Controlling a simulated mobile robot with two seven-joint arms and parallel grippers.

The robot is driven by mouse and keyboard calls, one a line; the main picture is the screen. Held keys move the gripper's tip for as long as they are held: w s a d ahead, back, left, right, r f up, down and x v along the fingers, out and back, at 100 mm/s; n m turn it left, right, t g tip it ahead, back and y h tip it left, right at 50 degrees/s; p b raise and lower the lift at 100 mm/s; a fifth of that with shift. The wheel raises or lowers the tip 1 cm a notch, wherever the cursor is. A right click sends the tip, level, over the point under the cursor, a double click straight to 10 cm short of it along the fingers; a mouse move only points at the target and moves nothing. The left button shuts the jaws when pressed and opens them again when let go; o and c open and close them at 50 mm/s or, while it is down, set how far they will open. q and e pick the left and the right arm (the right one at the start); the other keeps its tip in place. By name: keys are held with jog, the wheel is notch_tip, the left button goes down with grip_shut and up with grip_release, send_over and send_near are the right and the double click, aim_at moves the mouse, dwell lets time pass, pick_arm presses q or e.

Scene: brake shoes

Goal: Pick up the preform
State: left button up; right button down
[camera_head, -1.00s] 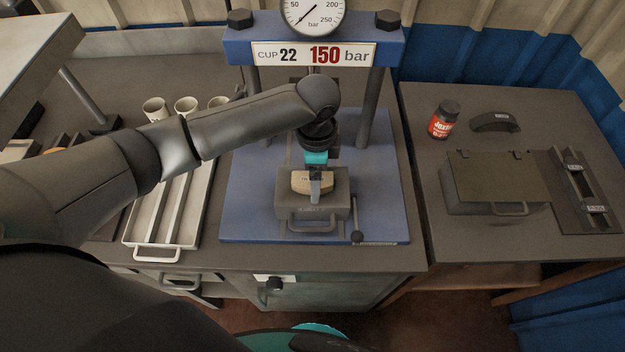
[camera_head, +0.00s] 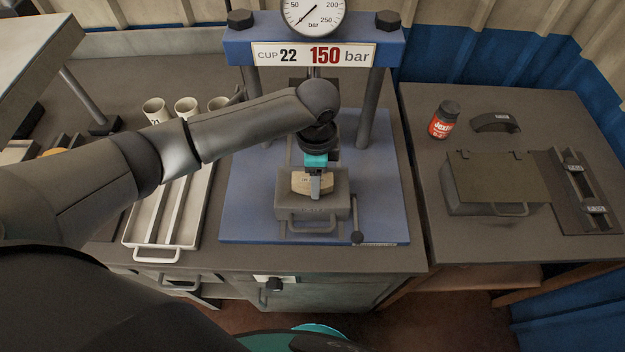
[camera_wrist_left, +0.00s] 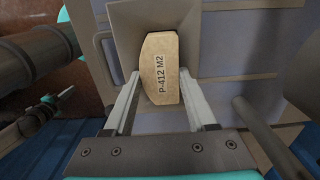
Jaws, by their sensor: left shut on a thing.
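The preform (camera_head: 306,184) is a tan block with bevelled corners. It sits in the mouth of the grey mould box (camera_head: 336,204) on the press bed. In the left wrist view the preform (camera_wrist_left: 160,72) shows the marking P-412 M2, inside the mould's dark cavity (camera_wrist_left: 197,28). My left gripper (camera_head: 315,187) points down at the mould, its teal body above the preform. Its fingers (camera_wrist_left: 159,84) are shut on the preform, one on each side. The preform's underside is hidden. What looks like part of my right gripper (camera_wrist_left: 38,112) shows at the left of the wrist view; its fingers are unclear.
The blue press (camera_head: 240,190) has posts on both sides of my left arm and a gauge above. A lever (camera_head: 357,215) stands right of the mould. White cups (camera_head: 155,109) and a pale tray (camera_head: 150,225) are left. The right table holds a jar (camera_head: 443,120) and a lidded box (camera_head: 495,180).

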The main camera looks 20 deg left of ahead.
pick_arm(q)
grip_shut()
jog(key=shift+r, duration=0.1)
